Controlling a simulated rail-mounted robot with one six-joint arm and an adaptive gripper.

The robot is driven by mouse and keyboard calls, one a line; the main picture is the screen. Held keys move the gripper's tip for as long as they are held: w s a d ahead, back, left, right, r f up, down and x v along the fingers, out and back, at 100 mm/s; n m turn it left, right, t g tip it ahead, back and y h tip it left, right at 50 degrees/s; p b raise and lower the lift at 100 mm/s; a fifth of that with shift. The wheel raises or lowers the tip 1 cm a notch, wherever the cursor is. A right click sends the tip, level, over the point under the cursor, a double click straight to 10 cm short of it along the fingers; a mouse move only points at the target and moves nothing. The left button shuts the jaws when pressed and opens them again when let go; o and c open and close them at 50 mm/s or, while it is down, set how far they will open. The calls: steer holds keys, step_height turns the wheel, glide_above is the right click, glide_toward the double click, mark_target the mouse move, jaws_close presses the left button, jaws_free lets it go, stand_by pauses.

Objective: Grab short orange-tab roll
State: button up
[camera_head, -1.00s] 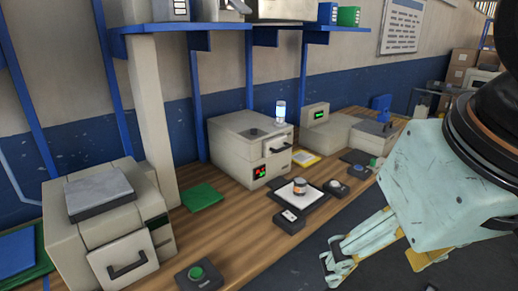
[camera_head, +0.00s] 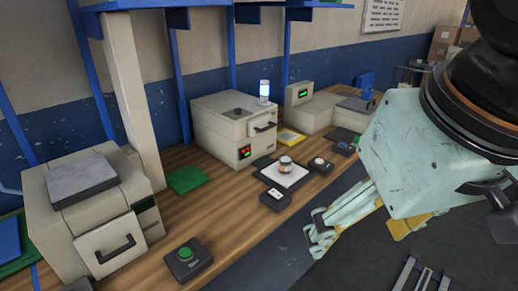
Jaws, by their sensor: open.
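A separate orange tab is too small to make out. My gripper (camera_head: 312,234) is at the right of the picture, near the front edge of the bench. It is open and empty, apart from the roll, which is to its upper left.
A beige machine (camera_head: 235,130) with a blue-white lamp stands behind the pad. Another machine (camera_head: 95,205) with a black handle is at left. A green-button box (camera_head: 187,262) sits near the front edge. A small switch box (camera_head: 275,199) is beside the pad.

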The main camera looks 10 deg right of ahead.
steer(key=shift+c, duration=0.2)
steer(key=c, duration=0.8)
steer(key=shift+o, duration=0.2)
